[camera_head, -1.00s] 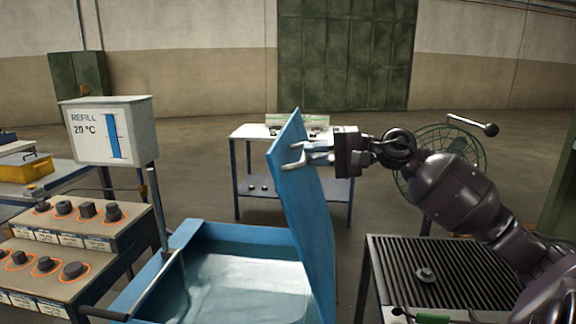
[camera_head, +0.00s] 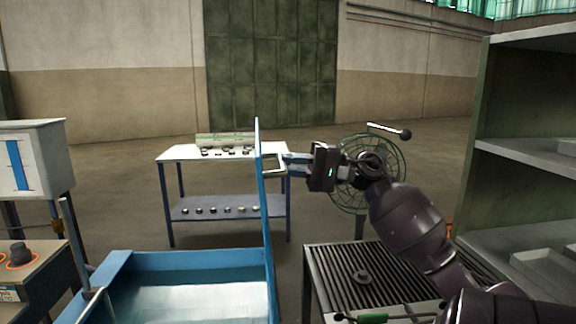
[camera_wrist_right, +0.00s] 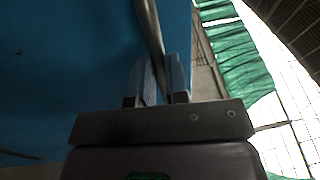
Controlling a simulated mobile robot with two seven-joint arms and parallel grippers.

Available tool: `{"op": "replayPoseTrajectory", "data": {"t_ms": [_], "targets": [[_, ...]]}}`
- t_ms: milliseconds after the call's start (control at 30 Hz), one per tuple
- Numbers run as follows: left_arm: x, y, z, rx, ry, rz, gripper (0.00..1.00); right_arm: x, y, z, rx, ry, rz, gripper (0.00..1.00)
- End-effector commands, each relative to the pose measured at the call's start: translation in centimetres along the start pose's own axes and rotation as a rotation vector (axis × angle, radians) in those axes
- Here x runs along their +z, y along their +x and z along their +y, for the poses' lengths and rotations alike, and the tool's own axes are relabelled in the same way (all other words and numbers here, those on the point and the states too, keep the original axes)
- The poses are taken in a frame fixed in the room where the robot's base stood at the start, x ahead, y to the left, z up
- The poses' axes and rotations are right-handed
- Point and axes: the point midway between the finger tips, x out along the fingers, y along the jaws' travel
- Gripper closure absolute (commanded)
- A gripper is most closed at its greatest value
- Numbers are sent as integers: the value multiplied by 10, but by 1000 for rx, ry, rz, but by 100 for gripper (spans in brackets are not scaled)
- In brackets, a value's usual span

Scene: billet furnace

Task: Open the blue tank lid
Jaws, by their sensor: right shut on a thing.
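The blue tank (camera_head: 120,268) stands at the lower left of the head view, with pale water inside. Its blue lid (camera_head: 262,215) stands upright, nearly edge-on, along the tank's right side. My right gripper (camera_head: 284,164) is shut on the lid's metal handle (camera_head: 271,170) near the top of the lid. In the right wrist view, the two fingers (camera_wrist_right: 160,82) close around the handle bar (camera_wrist_right: 150,30), beside the blue lid face (camera_wrist_right: 60,70). My left gripper is not in view.
A grated table (camera_head: 335,270) stands just right of the tank, below my right arm. A fan (camera_head: 350,195) and a white-topped table (camera_head: 185,153) are behind. Shelves (camera_head: 520,150) are at the right. A display box (camera_head: 35,160) and knob panel (camera_head: 30,275) are at the left.

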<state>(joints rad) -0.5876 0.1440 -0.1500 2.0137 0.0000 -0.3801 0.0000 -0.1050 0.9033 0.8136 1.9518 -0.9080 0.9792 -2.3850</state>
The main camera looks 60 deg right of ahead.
Motion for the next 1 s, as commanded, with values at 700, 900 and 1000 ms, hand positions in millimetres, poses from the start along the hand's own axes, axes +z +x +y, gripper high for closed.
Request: {"op": "replayPoseTrajectory", "data": {"t_ms": [700, 900, 1000], "targets": [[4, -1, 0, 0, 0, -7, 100, 0, -4, 1, 1, 1, 0, 60], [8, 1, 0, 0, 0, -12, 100, 0, -31, 2, 1, 2, 2, 60], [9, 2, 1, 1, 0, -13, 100, -1, -50, 2, 0, 3, 3, 60]]}}
